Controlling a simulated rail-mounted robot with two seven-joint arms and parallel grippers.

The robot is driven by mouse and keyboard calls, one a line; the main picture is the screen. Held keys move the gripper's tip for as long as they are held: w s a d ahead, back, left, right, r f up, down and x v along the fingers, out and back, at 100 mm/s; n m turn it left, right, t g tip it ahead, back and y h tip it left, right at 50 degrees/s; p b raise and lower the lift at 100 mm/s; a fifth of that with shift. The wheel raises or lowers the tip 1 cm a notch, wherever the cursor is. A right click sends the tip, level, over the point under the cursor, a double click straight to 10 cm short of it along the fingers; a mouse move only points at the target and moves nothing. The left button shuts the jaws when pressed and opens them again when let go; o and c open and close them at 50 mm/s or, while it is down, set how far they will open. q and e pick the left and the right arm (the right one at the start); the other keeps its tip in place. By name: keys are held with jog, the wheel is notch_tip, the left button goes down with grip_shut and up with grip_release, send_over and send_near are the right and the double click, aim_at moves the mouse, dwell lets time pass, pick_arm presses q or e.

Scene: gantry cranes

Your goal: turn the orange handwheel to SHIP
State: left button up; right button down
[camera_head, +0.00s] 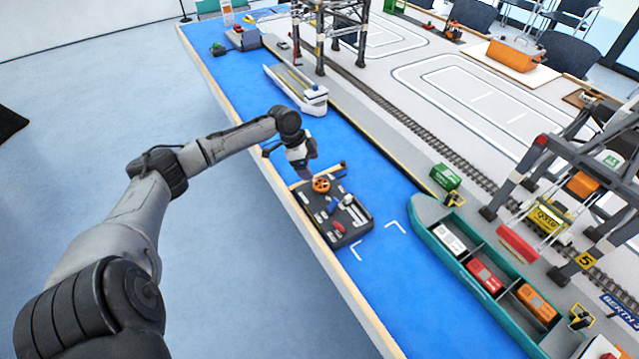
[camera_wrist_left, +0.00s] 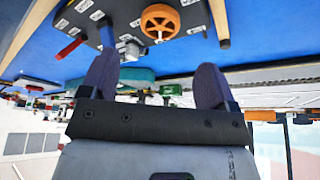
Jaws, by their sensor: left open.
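The orange handwheel (camera_head: 321,184) sits at the back end of a dark control panel (camera_head: 355,232) on the blue surface. It also shows at the top of the left wrist view (camera_wrist_left: 160,20), on the panel among white labels. My left gripper (camera_head: 308,174) is just above and beside the handwheel in the head view. In the left wrist view its two fingers (camera_wrist_left: 157,80) are spread with nothing between them, and the wheel lies beyond their tips, apart from them. The label lettering is too small to read. My right gripper is in neither view.
The panel also carries a red handle (camera_head: 338,227) and a blue handle (camera_head: 333,204). A teal ship (camera_head: 425,212) with containers lies to the right, a grey ship (camera_head: 297,90) behind. Crane legs (camera_head: 320,45) stand at the back. Blue surface around the panel is mostly clear.

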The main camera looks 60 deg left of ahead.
aim_at(321, 184)
pick_arm(q)
jog(key=b+x, duration=0.1)
jog(key=x, duration=0.7)
jog(key=shift+b, duration=0.3)
jog(key=shift+w, duration=0.1)
